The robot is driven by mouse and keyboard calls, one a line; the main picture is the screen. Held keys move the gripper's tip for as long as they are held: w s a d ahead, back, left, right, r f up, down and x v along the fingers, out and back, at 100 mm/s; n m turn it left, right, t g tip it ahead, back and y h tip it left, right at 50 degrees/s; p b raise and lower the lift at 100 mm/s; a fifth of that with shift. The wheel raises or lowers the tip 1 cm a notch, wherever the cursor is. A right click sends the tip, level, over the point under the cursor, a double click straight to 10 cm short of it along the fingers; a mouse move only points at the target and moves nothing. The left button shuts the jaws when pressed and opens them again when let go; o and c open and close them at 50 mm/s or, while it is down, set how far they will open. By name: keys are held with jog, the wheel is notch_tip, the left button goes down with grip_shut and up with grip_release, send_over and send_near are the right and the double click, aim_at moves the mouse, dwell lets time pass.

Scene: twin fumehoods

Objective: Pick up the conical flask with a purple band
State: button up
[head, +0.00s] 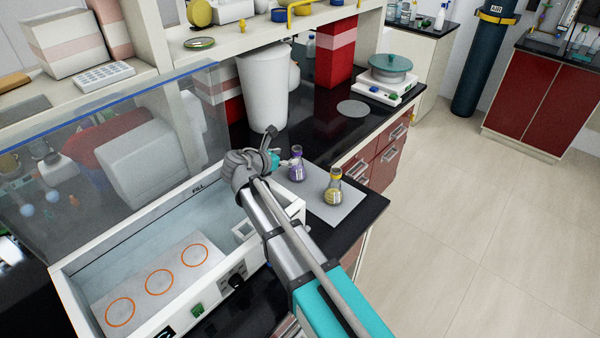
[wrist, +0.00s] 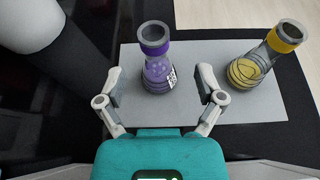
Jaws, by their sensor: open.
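The conical flask with a purple band (head: 297,167) stands upright on a grey mat (head: 350,206) on the black bench. In the wrist view the purple-banded flask (wrist: 157,72) sits between and slightly beyond my gripper's two fingers. My gripper (wrist: 160,98) is open, with a finger to each side of the flask and no visible grip on it. In the head view my gripper (head: 284,162) is close to the flask's left side. A second conical flask with a yellow band (head: 333,188) stands on the same mat, and shows at the right of the wrist view (wrist: 262,58).
A white water bath (head: 75,300) with orange rings inside lies left of my arm. A white cylinder (head: 263,85) stands behind on the bench, also at the wrist view's upper left (wrist: 30,25). A balance (head: 385,88) stands farther back. Bench between is mostly clear.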

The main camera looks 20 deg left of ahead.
aim_at(294, 153)
jog(key=shift+w+d+f, duration=0.1)
jog(key=shift+w, duration=0.15)
jog(key=shift+w, duration=0.1)
jog(key=shift+a+b+x, duration=0.1)
jog(key=shift+b+x, duration=0.4)
jog(key=shift+x, duration=0.75)
jog(key=shift+a+b+x, duration=0.15)
jog(key=shift+b+x, duration=0.3)
jog(key=shift+x, duration=0.85)
grip_shut()
